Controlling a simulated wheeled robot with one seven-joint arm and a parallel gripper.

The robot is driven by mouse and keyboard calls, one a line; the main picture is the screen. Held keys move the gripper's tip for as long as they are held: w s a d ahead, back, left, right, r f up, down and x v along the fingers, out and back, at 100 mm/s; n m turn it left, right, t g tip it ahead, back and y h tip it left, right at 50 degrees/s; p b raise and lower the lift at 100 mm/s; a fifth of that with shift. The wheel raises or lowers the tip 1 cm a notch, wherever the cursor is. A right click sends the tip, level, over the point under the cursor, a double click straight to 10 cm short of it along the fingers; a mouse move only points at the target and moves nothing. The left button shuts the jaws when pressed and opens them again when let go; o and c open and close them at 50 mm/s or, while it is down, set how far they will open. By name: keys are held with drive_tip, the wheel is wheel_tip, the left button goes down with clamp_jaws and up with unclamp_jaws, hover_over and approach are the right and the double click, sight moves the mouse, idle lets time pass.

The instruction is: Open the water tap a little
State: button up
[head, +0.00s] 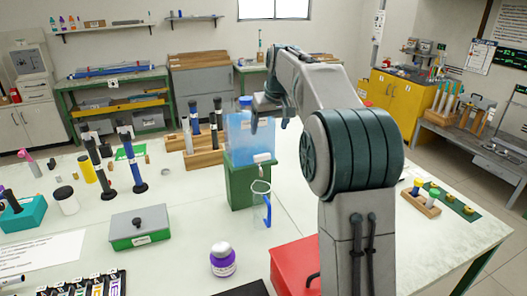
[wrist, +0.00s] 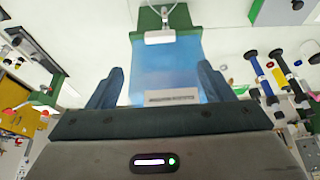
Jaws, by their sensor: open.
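A translucent blue water tank (head: 238,140) with a blue cap stands on a green stand (head: 240,187). Its small white tap (head: 262,157) is low on the near side; a white tap part (wrist: 165,37) shows at the top of the wrist view. A clear jug (head: 260,208) with a blue handle stands below the tap. My gripper (head: 270,121) is open and points down by the upper right of the tank, above the tap. In the wrist view the tank (wrist: 165,70) appears between the spread fingers (wrist: 160,85); I cannot tell whether they touch it.
A wooden rack (head: 203,158) with black-topped rods stands left of the tank. A purple-white jar (head: 222,260), a red box (head: 294,262) and a grey-green lidded box (head: 140,228) are nearer. The table around the jug is mostly clear.

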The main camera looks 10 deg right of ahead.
sight(262, 156)
drive_tip(key=p+x, duration=0.1)
drive_tip(key=x, duration=1.2)
drive_tip(key=shift+w+f+p, duration=0.1)
drive_tip(key=shift+f+p, duration=0.15)
drive_tip(key=shift+p, duration=0.05)
drive_tip(key=shift+a, duration=0.1)
drive_tip(key=c, duration=1)
